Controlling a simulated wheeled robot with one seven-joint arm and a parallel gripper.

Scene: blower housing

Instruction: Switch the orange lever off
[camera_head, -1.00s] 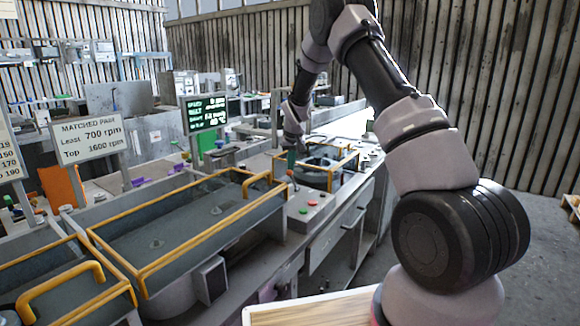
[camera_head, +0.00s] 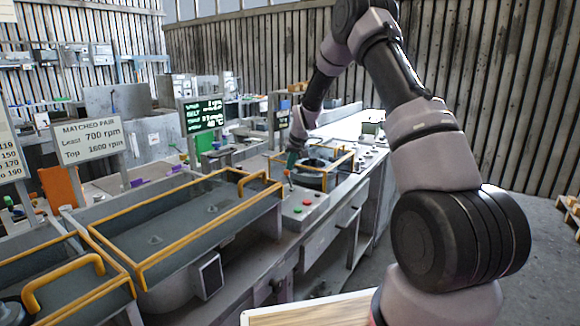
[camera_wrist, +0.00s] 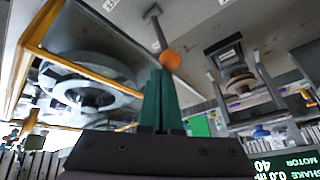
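The orange lever's round knob (camera_wrist: 170,60) shows in the wrist view just beyond my fingertips. Its grey stem (camera_wrist: 158,30) runs from the knob up to a small foot on the grey panel. In the head view the knob (camera_head: 287,172) is a small orange spot on the panel, beside the far yellow-railed bay. My gripper (camera_wrist: 161,73) has green fingers that lie together, shut, with the tips close to the knob. Whether they touch it I cannot tell. In the head view my gripper (camera_head: 291,160) is small, above the lever.
A red button (camera_head: 307,202) and a green button (camera_head: 298,211) sit on the panel near the lever. Yellow rails (camera_head: 190,222) frame the near bay. A screen with green text (camera_head: 204,115) stands behind. A ring-shaped housing (camera_wrist: 85,92) lies left in the wrist view.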

